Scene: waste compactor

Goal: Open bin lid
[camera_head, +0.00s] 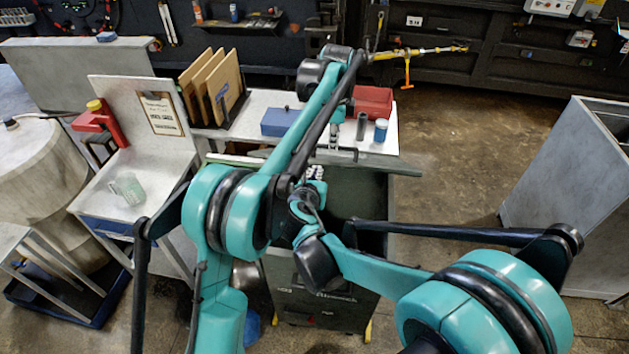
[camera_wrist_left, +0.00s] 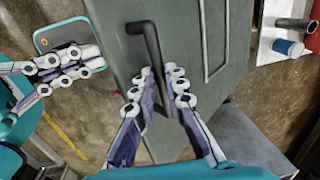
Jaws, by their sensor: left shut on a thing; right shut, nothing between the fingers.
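The bin (camera_head: 320,297) is a dark grey-green box at the lower centre of the head view, and its dark inside shows. Its lid (camera_head: 395,163) is raised and seen nearly edge-on at the back. In the left wrist view the lid is a grey-green panel (camera_wrist_left: 207,30) with a black bar handle (camera_wrist_left: 141,27). My left gripper (camera_wrist_left: 160,84) is shut around this handle; in the head view it (camera_head: 335,142) is small and partly hidden at the lid. My right gripper (camera_head: 316,174) is shut and empty, lower and close to the lid; it also shows at the left of the left wrist view (camera_wrist_left: 66,66).
A grey cabinet (camera_head: 560,190) stands at right. The floor (camera_head: 460,150) between is clear.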

